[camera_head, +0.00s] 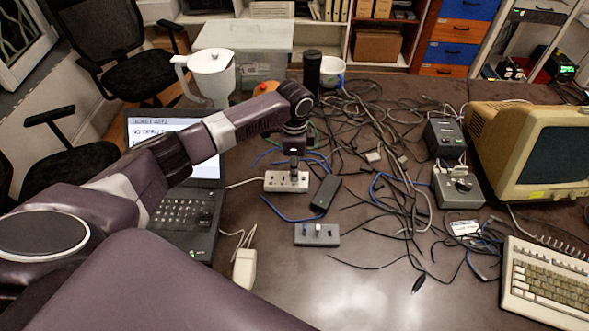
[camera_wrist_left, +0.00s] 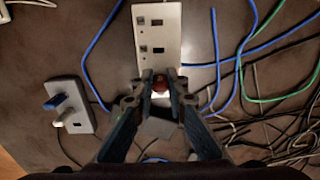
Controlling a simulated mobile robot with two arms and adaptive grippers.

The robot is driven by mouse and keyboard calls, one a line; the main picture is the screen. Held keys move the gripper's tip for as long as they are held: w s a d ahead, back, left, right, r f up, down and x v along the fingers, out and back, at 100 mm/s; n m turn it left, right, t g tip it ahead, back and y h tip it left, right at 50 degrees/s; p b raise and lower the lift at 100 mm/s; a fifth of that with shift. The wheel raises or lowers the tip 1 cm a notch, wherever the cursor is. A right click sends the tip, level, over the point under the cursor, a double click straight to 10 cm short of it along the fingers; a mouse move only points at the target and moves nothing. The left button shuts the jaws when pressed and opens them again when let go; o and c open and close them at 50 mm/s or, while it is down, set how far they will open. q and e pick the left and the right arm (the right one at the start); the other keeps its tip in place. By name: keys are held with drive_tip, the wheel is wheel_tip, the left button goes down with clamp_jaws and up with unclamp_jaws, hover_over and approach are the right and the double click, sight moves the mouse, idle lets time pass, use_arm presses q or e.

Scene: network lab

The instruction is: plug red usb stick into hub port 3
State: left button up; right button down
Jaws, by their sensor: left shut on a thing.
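My left gripper (camera_head: 294,170) is over a white port strip (camera_head: 272,182) in the middle of the table. In the left wrist view the fingers of my left gripper (camera_wrist_left: 160,84) are shut on a small red piece, the red usb stick (camera_wrist_left: 160,87). The white strip (camera_wrist_left: 158,20) runs under the fingertips, with several dark ports showing. The stick's lower end is hidden, so I cannot tell whether it is in a port. A grey block (camera_head: 325,236) holds a blue stick (camera_wrist_left: 54,101) and a paler stick, and has an open slot. My right gripper is out of view.
A laptop (camera_head: 185,215) stands on the left. Tangled cables (camera_head: 385,150) cover the table behind and right of the strip. A black box (camera_head: 326,193) lies beside the strip. A keyboard (camera_head: 545,285) and an old monitor (camera_head: 500,140) are on the right. The front middle is mostly clear.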

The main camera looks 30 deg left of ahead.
use_arm(q)
drive_tip(key=shift+f, duration=0.35)
idle(0.6)
drive_tip(key=o, duration=0.8)
drive_tip(key=shift+o, duration=0.2)
drive_tip(key=shift+r, duration=0.15)
wheel_tip(320, 180, up, 12)
